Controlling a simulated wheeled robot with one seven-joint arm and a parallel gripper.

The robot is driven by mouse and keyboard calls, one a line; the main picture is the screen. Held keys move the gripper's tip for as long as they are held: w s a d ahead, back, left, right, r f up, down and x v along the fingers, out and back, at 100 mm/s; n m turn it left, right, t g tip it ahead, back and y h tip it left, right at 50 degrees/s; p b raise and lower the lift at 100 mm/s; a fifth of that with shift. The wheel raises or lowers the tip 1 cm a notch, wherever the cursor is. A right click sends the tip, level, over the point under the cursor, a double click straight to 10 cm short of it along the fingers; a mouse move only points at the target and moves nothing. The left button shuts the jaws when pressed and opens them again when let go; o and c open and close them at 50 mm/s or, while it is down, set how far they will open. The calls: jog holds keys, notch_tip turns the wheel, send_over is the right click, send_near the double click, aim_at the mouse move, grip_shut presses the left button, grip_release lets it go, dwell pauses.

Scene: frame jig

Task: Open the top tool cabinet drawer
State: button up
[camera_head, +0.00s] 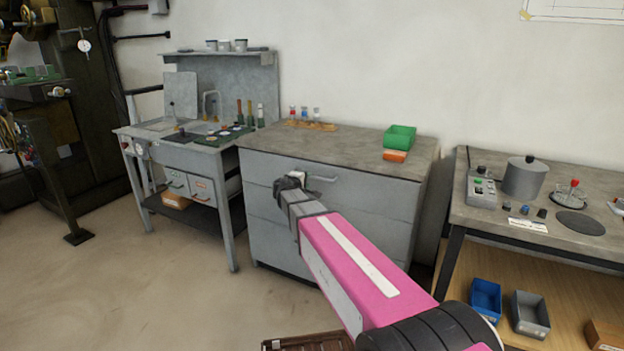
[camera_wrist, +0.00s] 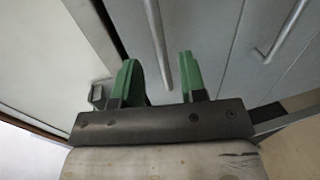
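The grey tool cabinet (camera_head: 385,215) stands against the wall, with its drawer fronts facing me. The top drawer (camera_head: 365,190) looks flush with the cabinet front. Its bar handle (camera_head: 322,179) shows just right of my gripper (camera_head: 290,182), which hides the handle's left part. In the wrist view my gripper (camera_wrist: 160,78) has its two green fingers spread apart. A bar handle (camera_wrist: 159,42) runs between them, nearer the right finger. I cannot tell whether a finger touches it. A second handle (camera_wrist: 284,38) shows further right on another drawer front.
On the cabinet top sit a green bin (camera_head: 399,137), an orange box (camera_head: 395,156) and a small rack (camera_head: 312,125). A grey workbench (camera_head: 222,205) stands close on the left. Another bench (camera_head: 455,215) stands on the right. The floor (camera_head: 130,290) at front left is clear.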

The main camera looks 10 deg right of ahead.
aim_at(311, 177)
jog(key=x, duration=0.6)
grip_shut()
